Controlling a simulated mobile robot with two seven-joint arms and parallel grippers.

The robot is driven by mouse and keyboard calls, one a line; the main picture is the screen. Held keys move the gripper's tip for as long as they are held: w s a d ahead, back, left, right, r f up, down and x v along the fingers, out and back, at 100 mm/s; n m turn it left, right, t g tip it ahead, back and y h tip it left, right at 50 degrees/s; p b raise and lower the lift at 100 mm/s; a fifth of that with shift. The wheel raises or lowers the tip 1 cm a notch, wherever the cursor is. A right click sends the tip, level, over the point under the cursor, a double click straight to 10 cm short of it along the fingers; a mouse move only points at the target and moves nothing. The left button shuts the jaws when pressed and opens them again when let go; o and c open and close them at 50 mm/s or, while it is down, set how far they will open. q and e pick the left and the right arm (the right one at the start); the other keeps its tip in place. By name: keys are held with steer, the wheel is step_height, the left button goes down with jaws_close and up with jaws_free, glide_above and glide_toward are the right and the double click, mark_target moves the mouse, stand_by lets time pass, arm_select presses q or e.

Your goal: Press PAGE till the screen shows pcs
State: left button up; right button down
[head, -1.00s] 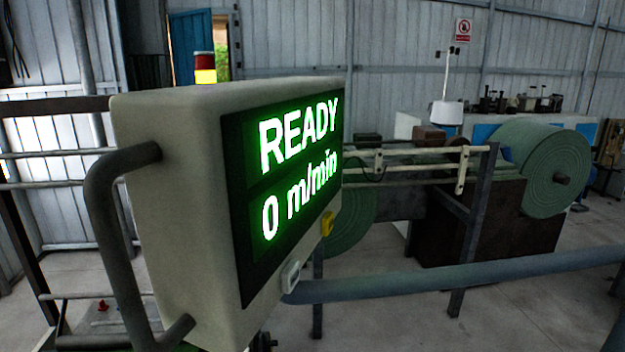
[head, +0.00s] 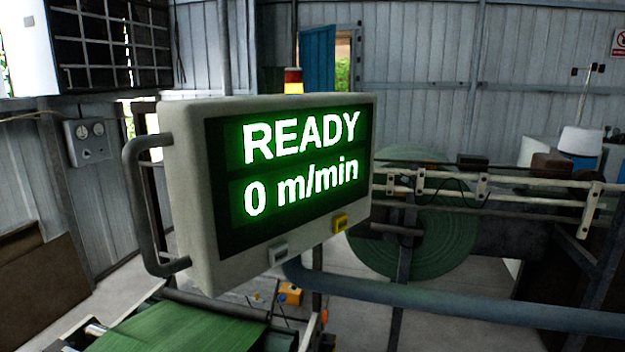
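The display box (head: 190,200) hangs left of centre in the head view, with a grey handle (head: 135,205) on its left side. Its dark screen (head: 290,222) shows green text, "READY" above "0 m/min". Neither of my grippers is in view.
A grey pipe (head: 450,303) runs from under the box to the right. A green roll (head: 440,245) stands behind, with a pale rail (head: 520,190) in front. Green sheet (head: 165,328) lies on the machine below. A gauge box (head: 86,141) is on the left wall.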

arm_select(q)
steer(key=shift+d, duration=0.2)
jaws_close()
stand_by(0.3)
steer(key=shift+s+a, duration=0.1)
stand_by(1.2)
